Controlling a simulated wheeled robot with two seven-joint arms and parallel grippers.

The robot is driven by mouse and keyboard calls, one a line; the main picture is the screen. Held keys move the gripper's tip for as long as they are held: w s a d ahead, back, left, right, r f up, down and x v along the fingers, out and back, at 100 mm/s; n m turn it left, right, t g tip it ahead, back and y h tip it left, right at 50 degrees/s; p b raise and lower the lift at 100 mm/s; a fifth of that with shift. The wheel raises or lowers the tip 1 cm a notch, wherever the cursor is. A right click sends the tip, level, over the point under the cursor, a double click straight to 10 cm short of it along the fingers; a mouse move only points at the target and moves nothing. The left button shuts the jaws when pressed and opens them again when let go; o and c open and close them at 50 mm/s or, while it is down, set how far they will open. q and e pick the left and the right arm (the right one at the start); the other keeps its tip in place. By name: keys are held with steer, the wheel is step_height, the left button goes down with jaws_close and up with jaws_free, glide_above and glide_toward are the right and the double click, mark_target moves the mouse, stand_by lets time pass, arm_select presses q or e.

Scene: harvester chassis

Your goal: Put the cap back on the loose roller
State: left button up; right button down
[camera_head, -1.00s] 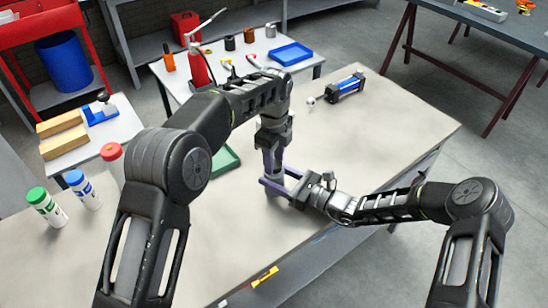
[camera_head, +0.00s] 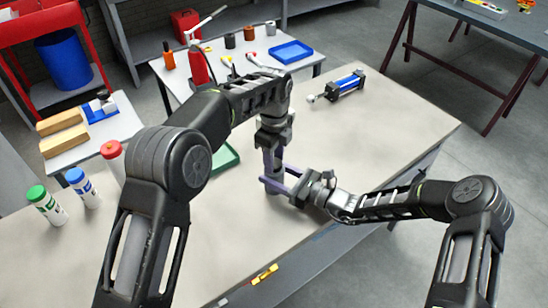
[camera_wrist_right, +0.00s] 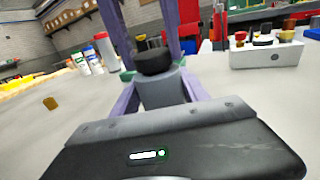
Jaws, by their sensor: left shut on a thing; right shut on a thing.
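The loose roller (camera_wrist_right: 163,92) is a grey upright cylinder between the purple fingers of my right gripper (camera_wrist_right: 160,100), which is shut on it. A black cap (camera_wrist_right: 153,62) sits at the roller's top end; I cannot tell whether it is fully seated. My left gripper (camera_head: 273,160) points down from above, its purple fingers on either side of the cap, and is shut on it. In the head view my right gripper (camera_head: 277,184) reaches in from the right, just below the left one. The grippers mostly hide the roller and cap there.
A green tray (camera_head: 226,158) lies behind my left arm. Bottles with green (camera_head: 47,206), blue (camera_head: 84,188) and red (camera_head: 112,158) lids stand at the left. A blue cylinder (camera_head: 345,86) lies at the back right.

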arm_select(q)
steer(key=shift+f, duration=0.3)
steer(key=o, duration=1.4)
step_height(320, 180, up, 7)
steer(key=shift+r, duration=0.2)
arm_select(e)
steer(key=shift+c, duration=2.4)
jaws_free()
